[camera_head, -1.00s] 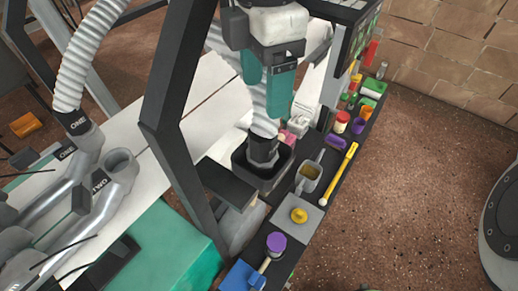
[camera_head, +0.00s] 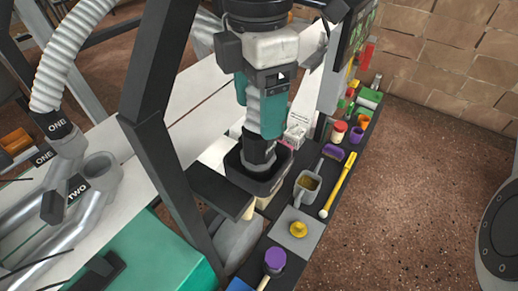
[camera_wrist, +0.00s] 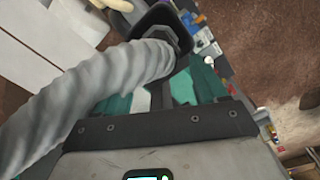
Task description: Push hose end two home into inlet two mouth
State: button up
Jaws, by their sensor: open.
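Inlet two, a grey pipe labelled TWO, stands at the left in the head view; its open mouth (camera_head: 101,166) faces up and is empty. Hose end two, a black cuff (camera_head: 258,152) on a pale ribbed hose, stands in a square black holder (camera_head: 284,164); its lower part is hidden. My gripper (camera_head: 259,118), with teal fingers, is open around the hose just above the cuff. In the wrist view the ribbed hose (camera_wrist: 90,88) crosses in front of my gripper (camera_wrist: 160,92), and the cuff (camera_wrist: 162,38) sits in the black holder. I cannot read a label on this cuff.
Inlet one (camera_head: 58,135), with its hose plugged in, stands beside inlet two. A dark upright frame post (camera_head: 155,75) stands between the inlets and my gripper.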

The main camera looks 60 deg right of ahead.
aim_at(258, 129)
jog(key=shift+f+b, duration=1.05)
jog(key=shift+f, duration=0.95)
jog(key=shift+c, duration=0.4)
jog(key=c, duration=1)
jog(key=shift+r, duration=0.15)
jog(key=shift+r+p, duration=3.2)
jog(key=shift+p, duration=0.1)
jog(key=shift+a, duration=0.1)
